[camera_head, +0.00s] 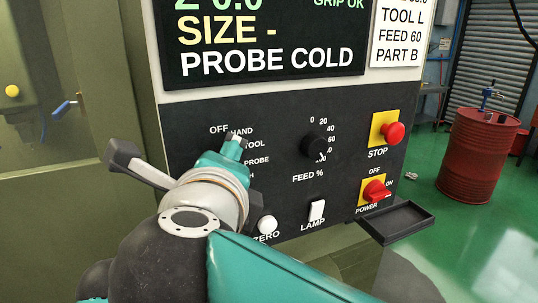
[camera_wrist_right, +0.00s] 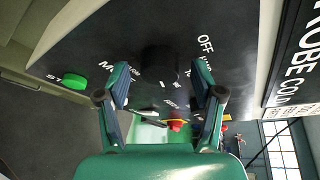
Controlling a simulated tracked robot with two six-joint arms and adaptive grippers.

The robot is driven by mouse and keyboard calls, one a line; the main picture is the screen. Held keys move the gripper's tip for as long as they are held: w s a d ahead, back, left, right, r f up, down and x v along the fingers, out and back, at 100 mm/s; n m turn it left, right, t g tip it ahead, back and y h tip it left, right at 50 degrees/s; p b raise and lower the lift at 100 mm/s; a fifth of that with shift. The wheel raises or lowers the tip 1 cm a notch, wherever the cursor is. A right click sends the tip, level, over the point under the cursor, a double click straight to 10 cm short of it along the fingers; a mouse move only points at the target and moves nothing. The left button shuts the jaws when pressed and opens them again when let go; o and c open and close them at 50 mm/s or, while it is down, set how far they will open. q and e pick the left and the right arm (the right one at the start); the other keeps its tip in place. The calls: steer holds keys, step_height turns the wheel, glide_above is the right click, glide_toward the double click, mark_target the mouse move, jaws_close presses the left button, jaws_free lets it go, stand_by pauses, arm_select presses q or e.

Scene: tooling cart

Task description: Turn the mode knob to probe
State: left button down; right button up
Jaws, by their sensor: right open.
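The mode knob (camera_wrist_right: 159,63) is a black round knob in the right wrist view, standing on the dark panel. My right gripper (camera_wrist_right: 161,94) is open, with one finger on each side of the knob; I cannot tell whether they touch it. In the head view my right gripper (camera_head: 182,152) and wrist cover the knob. The labels OFF, HAND, TOOL and PROBE (camera_head: 257,161) show to the right of it, with a lower label partly hidden. The knob's pointer direction cannot be made out. My left gripper is not in view.
On the panel are the feed knob (camera_head: 315,146), red stop button (camera_head: 393,132), red power switch (camera_head: 375,190), lamp switch (camera_head: 317,210) and white zero button (camera_head: 267,224). A green button (camera_wrist_right: 75,80) is near the knob. A black tray (camera_head: 398,222) juts out at lower right.

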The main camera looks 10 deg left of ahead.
mark_target(221, 97)
steer(key=r, duration=0.8)
steer(key=shift+d+r, duration=0.15)
steer(key=shift+d, duration=0.15)
steer(key=shift+a+r, duration=0.35)
steer(key=shift+r, duration=0.2)
steer(key=shift+d+r, duration=0.1)
steer(key=shift+r, duration=0.15)
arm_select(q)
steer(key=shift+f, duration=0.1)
arm_select(e)
steer(key=shift+f, duration=0.1)
